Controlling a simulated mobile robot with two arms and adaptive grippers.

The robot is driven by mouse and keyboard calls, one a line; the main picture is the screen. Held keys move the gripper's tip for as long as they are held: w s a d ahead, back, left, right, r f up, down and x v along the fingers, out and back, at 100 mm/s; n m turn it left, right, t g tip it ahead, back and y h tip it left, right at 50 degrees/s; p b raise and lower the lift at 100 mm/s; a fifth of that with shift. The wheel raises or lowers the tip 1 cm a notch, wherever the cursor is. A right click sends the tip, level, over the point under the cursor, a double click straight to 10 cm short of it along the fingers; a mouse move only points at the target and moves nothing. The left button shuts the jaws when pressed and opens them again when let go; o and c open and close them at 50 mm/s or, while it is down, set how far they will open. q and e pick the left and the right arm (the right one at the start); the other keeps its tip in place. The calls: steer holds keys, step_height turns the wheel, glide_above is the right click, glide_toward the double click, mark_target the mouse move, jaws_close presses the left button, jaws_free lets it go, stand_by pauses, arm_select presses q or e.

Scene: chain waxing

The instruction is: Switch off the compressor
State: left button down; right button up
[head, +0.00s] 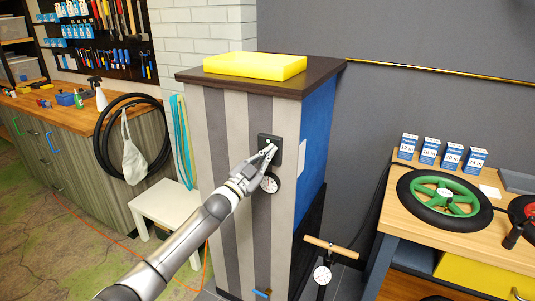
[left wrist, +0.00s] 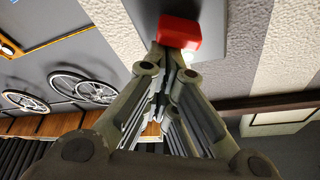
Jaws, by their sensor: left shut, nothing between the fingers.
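A tall striped cabinet (head: 232,120) with a dark top stands in the middle of the head view. A dark square switch plate (head: 276,141) is on its front, with a round gauge (head: 270,183) just below. My left gripper (head: 268,152) is shut and empty, its fingertips at the plate and covering part of it. In the left wrist view, a red switch button (left wrist: 180,33) on a grey plate (left wrist: 215,60) sits right at the fingertips. I cannot tell whether they touch it. My right gripper is not in view.
A yellow block (head: 255,65) lies on the cabinet top. A floor pump (head: 322,274) stands at the cabinet's lower right. A wooden bench (head: 425,235) with a green wheel (head: 440,200) is at right. A white stool (head: 165,205) stands at left.

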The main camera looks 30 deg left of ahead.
arm_select(q)
steer(key=shift+f+m, duration=0.2)
steer(key=shift+m, duration=0.1)
steer(key=m, duration=0.2)
steer(key=f+m+g+h, duration=0.1)
steer(key=shift+m+b, duration=0.35)
steer(key=shift+m, duration=0.05)
steer(key=m, duration=0.1)
steer(key=m+g+h, duration=0.1)
steer(key=m, duration=0.1)
steer(key=shift+f+p, duration=0.25)
steer(key=shift+p, duration=0.05)
steer(key=m, duration=0.2)
steer(key=m+g+p, duration=0.1)
steer(key=shift+f+m, duration=0.25)
steer(key=shift+m, duration=0.15)
steer(key=shift+f, duration=0.1)
